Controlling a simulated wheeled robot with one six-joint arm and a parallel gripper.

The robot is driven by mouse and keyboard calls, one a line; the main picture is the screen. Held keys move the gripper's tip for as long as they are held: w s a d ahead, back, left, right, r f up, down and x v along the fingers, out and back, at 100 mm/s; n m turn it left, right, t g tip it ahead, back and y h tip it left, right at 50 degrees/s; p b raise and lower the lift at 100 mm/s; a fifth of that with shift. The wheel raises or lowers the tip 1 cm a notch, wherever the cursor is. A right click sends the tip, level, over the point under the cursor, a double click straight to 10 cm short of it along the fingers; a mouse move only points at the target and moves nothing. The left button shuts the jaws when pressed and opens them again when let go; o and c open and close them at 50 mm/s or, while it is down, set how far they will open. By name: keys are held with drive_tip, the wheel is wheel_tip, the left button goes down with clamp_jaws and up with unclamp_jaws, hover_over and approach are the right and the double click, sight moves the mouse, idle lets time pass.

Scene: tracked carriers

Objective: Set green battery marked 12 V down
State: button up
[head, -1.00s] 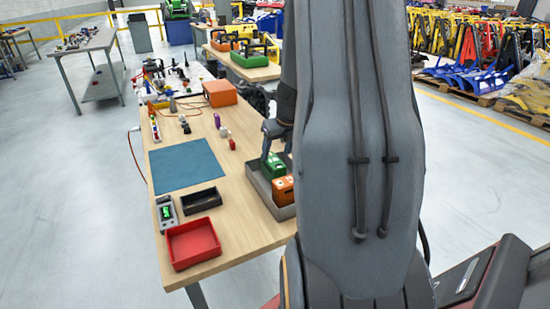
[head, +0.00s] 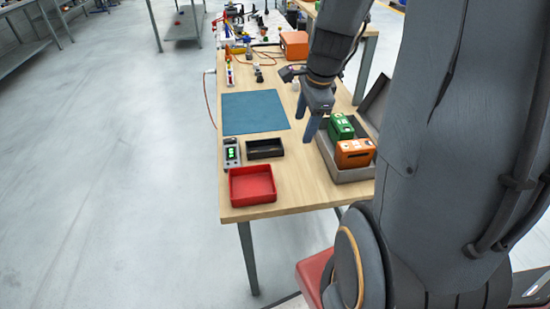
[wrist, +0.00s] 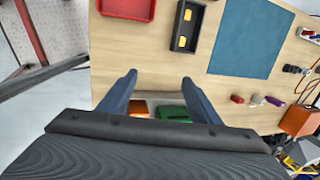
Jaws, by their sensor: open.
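The green battery (head: 340,126) stands in a grey open case (head: 346,176) at the right side of the table, behind an orange battery (head: 355,152). Its marking is too small to read. My gripper (head: 307,135) is open and empty, just left of the green battery and apart from it. In the wrist view the green battery (wrist: 174,112) shows only in part behind my fingers (wrist: 160,90), with the orange battery (wrist: 138,108) beside it.
On the table are a blue mat (head: 255,113), a black tray (head: 265,149), a red tray (head: 252,185) and a charger or meter with a green display (head: 231,154). An orange box (head: 294,44) and small parts stand at the back. The wood left of the case is clear.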

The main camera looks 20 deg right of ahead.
drive_tip(key=s+a+n, duration=0.5)
drive_tip(key=a+n, duration=0.1)
drive_tip(key=n, duration=0.4)
drive_tip(key=s+a+n+g, duration=0.1)
drive_tip(key=s+a+n, duration=0.4)
drive_tip(key=n, duration=0.5)
drive_tip(key=shift+a+f+n+g, duration=0.15)
drive_tip(key=shift+a+n+g, duration=0.15)
drive_tip(key=shift+a, duration=0.95)
